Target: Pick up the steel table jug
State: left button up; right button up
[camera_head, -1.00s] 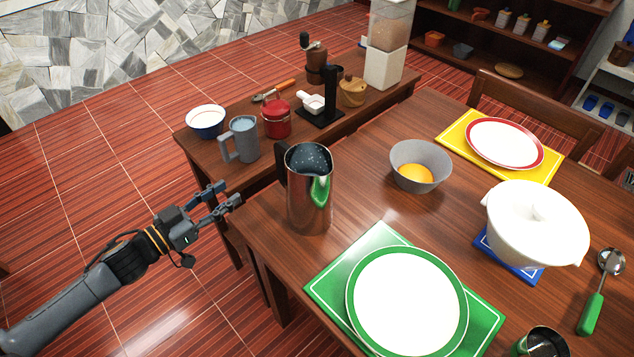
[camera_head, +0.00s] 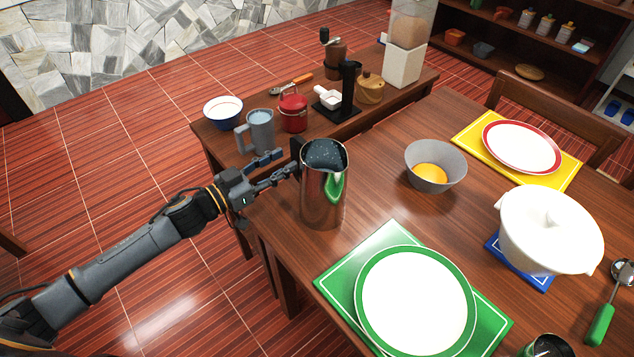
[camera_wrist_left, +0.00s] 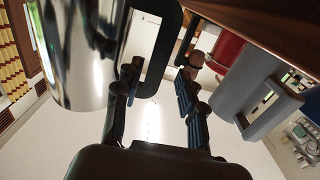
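The steel table jug (camera_head: 322,195) stands upright near the left corner of the dining table, with its dark handle (camera_head: 297,150) on the left side. In the left wrist view the shiny jug body (camera_wrist_left: 80,55) fills the upper left and its black handle (camera_wrist_left: 163,50) loops down between my fingers. My left gripper (camera_head: 280,166) is at the handle side of the jug. Its fingers (camera_wrist_left: 158,85) are spread, one on either side of the handle's lower part; I cannot tell whether they touch it. My right gripper is not in view.
A grey mug (camera_head: 260,132) stands on the side table close behind my left gripper, by a blue bowl (camera_head: 222,115) and a red pot (camera_head: 293,115). A green-rimmed plate (camera_head: 415,300) is in front of the jug. A grey bowl (camera_head: 450,165) is to its right.

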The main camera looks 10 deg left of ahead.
aim_at(292, 156)
pick_arm(q)
jog(key=x, duration=0.5)
jog(key=shift+s+f, duration=0.1)
jog(key=shift+s, duration=0.05)
jog(key=shift+s, duration=0.1)
grip_shut()
jog(key=shift+r, duration=0.2)
